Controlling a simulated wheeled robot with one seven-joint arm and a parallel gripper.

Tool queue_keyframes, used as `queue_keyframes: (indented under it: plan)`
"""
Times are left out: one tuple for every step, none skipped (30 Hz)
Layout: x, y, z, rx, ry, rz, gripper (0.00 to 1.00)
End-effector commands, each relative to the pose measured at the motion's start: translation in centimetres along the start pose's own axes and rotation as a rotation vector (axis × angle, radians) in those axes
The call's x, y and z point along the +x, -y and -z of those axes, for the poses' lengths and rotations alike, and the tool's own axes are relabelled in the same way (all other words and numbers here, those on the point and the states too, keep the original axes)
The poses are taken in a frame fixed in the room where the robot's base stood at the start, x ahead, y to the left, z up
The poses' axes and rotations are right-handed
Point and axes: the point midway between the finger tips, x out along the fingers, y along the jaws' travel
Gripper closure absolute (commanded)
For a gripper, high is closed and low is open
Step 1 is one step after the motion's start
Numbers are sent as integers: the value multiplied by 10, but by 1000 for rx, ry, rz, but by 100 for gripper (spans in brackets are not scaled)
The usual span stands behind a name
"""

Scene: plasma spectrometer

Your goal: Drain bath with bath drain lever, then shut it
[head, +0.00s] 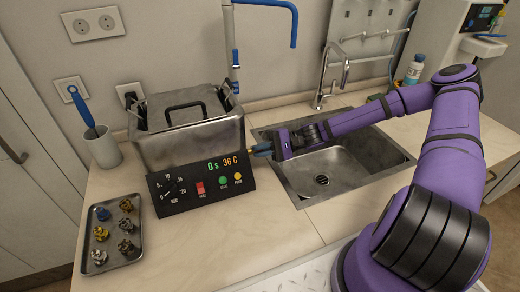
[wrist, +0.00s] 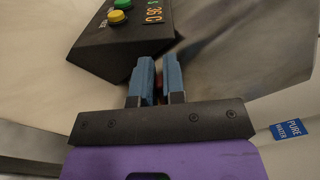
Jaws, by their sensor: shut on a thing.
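The bath (head: 190,142) is a metal tank with a black-handled lid on top and a black control panel (head: 200,186) in front. The panel reads "0 s 36 C" and also shows in the wrist view (wrist: 100,45). My gripper (head: 259,150) is at the right side of the bath, just beside the panel's upper right corner. In the wrist view its two blue fingers (wrist: 159,72) are close together on a small reddish-brown part between them. This appears to be the bath drain lever (wrist: 159,82); the fingers hide most of it, and its angle cannot be told.
A steel sink (head: 345,168) with a tap (head: 325,80) lies right of the bath, under my arm. A tray (head: 120,256) of several small metal parts sits at front left. A cup (head: 103,150) with a blue-handled tool stands behind it.

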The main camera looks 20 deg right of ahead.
Motion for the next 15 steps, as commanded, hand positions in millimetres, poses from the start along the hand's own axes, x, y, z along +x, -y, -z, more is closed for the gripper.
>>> queue_keyframes:
  plan:
    - [-1,0,1,0,-2,0,100]
    - [-1,0,1,0,-2,0,100]
    - [-1,0,1,0,-2,0,100]
    - [-1,0,1,1,-2,0,100]
    - [-1,0,1,1,-2,0,100]
    - [-1,0,1,1,-2,0,100]
    - [-1,0,1,1,-3,0,100]
    - [-1,0,1,1,-3,0,100]
    - [-1,0,1,1,-2,0,80]
    - [-1,0,1,1,-2,0,73]
    - [-1,0,0,1,-2,0,66]
    - [-1,0,0,1,-2,0,64]
    - [-1,0,0,1,-2,0,64]
    - [0,0,0,1,-2,0,64]
    - [0,0,0,1,-1,0,64]
